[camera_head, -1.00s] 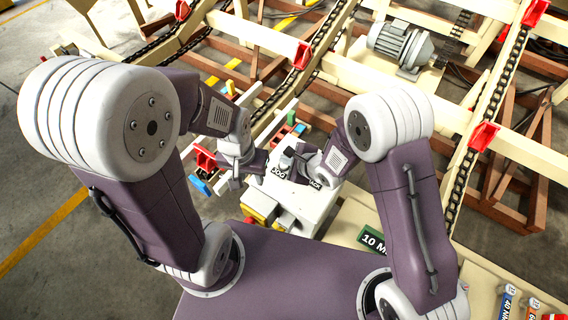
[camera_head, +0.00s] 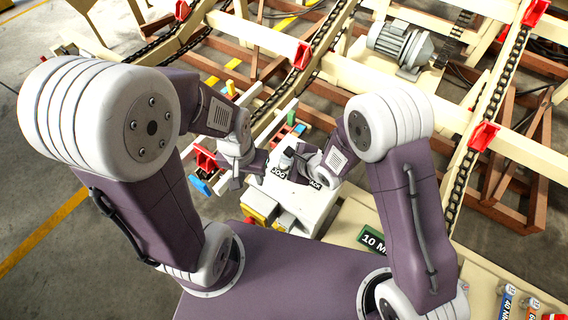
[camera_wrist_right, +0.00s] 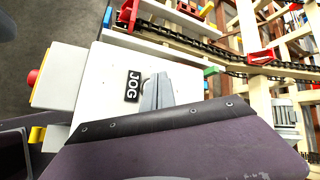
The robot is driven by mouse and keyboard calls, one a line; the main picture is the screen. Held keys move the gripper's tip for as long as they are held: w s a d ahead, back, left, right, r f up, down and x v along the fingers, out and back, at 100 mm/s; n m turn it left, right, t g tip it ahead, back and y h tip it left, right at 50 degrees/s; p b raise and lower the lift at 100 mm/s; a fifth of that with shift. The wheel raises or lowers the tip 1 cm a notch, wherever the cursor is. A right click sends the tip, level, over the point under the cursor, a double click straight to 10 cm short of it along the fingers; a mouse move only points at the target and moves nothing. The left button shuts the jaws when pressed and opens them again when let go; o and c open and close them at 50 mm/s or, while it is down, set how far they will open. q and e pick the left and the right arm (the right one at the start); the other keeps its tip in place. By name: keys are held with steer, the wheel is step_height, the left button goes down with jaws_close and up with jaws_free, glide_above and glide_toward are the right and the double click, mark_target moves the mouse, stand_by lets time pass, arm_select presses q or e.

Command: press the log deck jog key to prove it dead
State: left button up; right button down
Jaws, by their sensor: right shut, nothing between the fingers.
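The pale control box (camera_head: 305,205) stands ahead of my base, with a black JOG label (camera_head: 279,173) on its top. The label reads clearly in the right wrist view (camera_wrist_right: 132,88). My right gripper (camera_head: 287,160) is shut and empty, its grey fingertips (camera_wrist_right: 157,92) at the box's top face right beside the label. The jog key itself is hidden, and I cannot tell whether the tips touch it. My left gripper (camera_head: 248,180) is just left of the box, its fingers apart with nothing seen between them.
A red button on a yellow housing (camera_wrist_right: 45,92) sits on the box's side. Chain conveyors on cream beams (camera_head: 390,85) and a grey motor (camera_head: 400,45) lie beyond. A green sign (camera_head: 374,241) is right of the box. Open floor (camera_head: 50,180) lies left.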

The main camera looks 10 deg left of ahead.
mark_target(286, 166)
steer(key=shift+f, duration=0.1)
steer(key=shift+f, duration=0.3)
steer(key=shift+f+b, duration=0.4)
steer(key=shift+f, duration=0.05)
stand_by(0.5)
steer(key=shift+r, duration=0.1)
steer(key=shift+r+p, duration=0.75)
steer(key=shift+p, duration=0.2)
steer(key=shift+r, duration=0.1)
step_height(286, 166, up, 5)
steer(key=p, duration=0.5)
stand_by(0.4)
